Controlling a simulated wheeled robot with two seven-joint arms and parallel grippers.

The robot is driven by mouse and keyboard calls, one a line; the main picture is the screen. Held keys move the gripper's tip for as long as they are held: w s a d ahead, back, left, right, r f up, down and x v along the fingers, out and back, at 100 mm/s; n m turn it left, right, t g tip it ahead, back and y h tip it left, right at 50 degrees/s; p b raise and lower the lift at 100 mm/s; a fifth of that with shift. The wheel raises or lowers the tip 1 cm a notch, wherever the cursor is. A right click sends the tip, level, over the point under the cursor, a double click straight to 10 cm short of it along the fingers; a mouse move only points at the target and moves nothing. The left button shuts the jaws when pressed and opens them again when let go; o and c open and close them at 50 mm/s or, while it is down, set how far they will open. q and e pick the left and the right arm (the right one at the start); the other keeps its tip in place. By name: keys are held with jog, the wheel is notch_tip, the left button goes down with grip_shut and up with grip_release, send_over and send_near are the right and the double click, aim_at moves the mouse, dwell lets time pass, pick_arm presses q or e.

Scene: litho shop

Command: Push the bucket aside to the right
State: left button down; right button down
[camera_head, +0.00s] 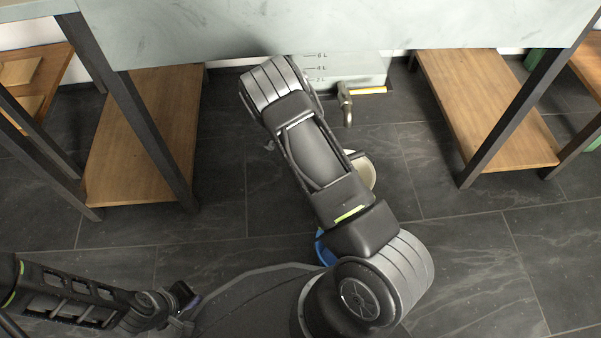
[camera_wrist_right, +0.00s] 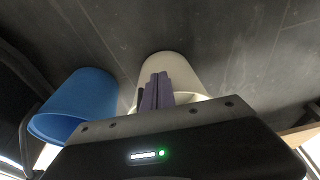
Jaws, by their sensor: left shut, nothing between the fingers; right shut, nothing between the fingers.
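Two buckets show, and I cannot tell which one the task means. A cream bucket (camera_head: 367,173) stands on the floor, mostly hidden under my right arm in the head view. A blue bucket (camera_head: 321,249) shows only as a sliver beside that arm. In the right wrist view, the cream bucket (camera_wrist_right: 172,67) is just beyond my right gripper (camera_wrist_right: 157,90), whose purple fingers are shut and empty in front of it; I cannot tell whether they touch. The blue bucket (camera_wrist_right: 78,103) is to their left. My left gripper (camera_head: 190,302) is shut and empty, low at the left.
A hammer-like tool (camera_head: 346,103) stands near a pale panel with litre marks (camera_head: 330,70) at the back. Shelving with wooden boards stands left (camera_head: 140,140) and right (camera_head: 490,110). A grey stone top (camera_head: 340,28) overhangs the back. The tiled floor (camera_head: 460,245) at the right is clear.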

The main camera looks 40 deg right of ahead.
jog(key=shift+s+d, duration=0.1)
jog(key=shift+d, duration=0.1)
jog(key=s+d, duration=0.4)
jog(key=d, duration=0.2)
jog(key=shift+s+d+p, duration=0.25)
jog(key=shift+p, duration=0.1)
jog(key=p+v, duration=0.3)
jog(key=v, duration=0.5)
jog(key=shift+f, duration=0.1)
